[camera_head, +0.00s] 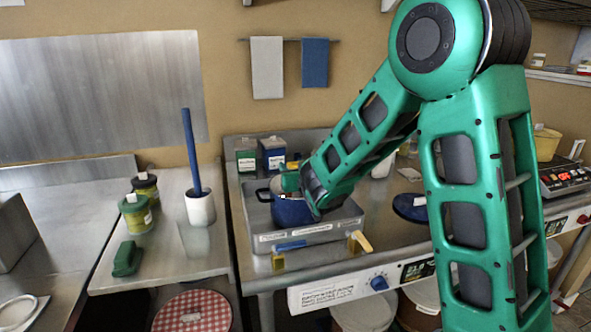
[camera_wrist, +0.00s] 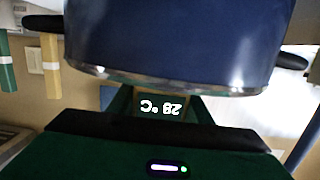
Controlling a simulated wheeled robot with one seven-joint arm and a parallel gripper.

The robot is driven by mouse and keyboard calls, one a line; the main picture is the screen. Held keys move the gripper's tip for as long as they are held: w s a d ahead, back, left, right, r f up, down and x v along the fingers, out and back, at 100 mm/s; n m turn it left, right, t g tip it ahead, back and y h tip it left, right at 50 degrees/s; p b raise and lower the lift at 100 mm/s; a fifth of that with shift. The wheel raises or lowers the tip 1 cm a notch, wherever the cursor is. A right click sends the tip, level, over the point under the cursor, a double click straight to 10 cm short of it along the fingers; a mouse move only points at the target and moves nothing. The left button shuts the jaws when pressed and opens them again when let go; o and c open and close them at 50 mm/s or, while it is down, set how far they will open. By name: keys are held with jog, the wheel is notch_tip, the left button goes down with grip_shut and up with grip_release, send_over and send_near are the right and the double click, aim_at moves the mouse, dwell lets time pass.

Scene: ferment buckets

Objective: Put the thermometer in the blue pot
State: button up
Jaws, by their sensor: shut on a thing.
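The blue pot (camera_head: 293,211) stands in a shallow metal tray (camera_head: 318,233) on the bench. Its blue wall, metal rim and dark handles also fill the top of the wrist view (camera_wrist: 180,40). My gripper (camera_head: 290,181) is at the pot's rim, with its green hand overlapping the pot's top. It is shut on the thermometer (camera_wrist: 160,106), whose small display reads 20 °C upside down in the wrist view, close beside the rim. The thermometer's lower end is hidden, and I cannot tell whether it is inside the pot. I cannot clearly make out the thermometer in the head view.
Yellow pieces (camera_head: 359,242) sit at the tray's front edge. A white cup with a blue stick (camera_head: 200,207) stands left.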

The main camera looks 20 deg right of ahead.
jog(key=shift+f, duration=0.1)
jog(key=o, duration=1.6)
